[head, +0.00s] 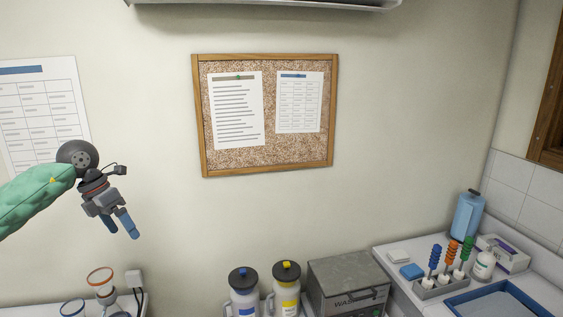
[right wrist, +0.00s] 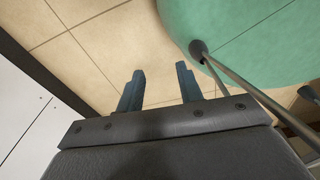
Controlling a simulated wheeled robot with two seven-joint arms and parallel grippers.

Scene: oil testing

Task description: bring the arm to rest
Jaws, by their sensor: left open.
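My left gripper (head: 122,227) is in the air at the left of the head view, in front of the wall, at the end of my green-sleeved arm. Its two blue fingers point down and are apart, with nothing between them. My right gripper (right wrist: 160,90) shows in the right wrist view. Its two fingers are apart and empty above a beige tiled floor. My right gripper is not in the head view.
A counter at lower left holds glassware (head: 101,283). Two white bottles (head: 243,293) stand beside a grey washer box (head: 350,287). The right counter holds brushes (head: 452,257), a blue bottle (head: 467,214) and a blue tray (head: 460,301). A cork board (head: 265,148) hangs on the wall.

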